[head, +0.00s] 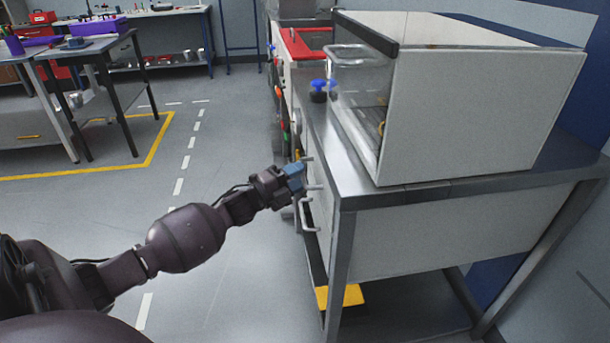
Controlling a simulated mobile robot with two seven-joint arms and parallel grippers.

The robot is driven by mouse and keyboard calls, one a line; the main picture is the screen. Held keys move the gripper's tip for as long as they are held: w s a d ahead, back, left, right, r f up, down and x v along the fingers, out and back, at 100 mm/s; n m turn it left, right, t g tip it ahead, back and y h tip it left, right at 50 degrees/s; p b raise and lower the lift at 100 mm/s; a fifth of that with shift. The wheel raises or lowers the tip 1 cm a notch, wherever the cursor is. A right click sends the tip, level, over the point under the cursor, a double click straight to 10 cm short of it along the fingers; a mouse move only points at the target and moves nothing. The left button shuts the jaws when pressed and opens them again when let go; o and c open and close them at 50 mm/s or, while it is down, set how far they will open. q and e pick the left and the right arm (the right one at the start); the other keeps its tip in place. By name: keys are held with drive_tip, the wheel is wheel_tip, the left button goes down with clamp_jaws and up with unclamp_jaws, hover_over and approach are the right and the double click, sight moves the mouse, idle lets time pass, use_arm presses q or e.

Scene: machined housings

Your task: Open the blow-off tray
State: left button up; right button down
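A metal bench (345,170) stands at the right, with grey bar handles (310,216) on its left-facing front. Which of these belongs to the blow-off tray I cannot tell; the fronts behind the handles are seen almost edge-on. No drawer visibly stands out from the bench. My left gripper (294,177), with blue fingers, is at the upper handles, close to the bench front. Its fingers overlap the handles in the picture, so I cannot tell whether it touches or grips one. My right gripper is not in view.
A white box with a clear front (470,115) sits on the bench. A clear bin (358,70) and a blue knob (322,86) are near its left side. A yellow plate (340,296) lies low under the bench. The floor left of the bench is clear.

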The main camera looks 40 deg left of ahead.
use_arm(q)
drive_tip(key=shift+x, duration=0.85)
clamp_jaws()
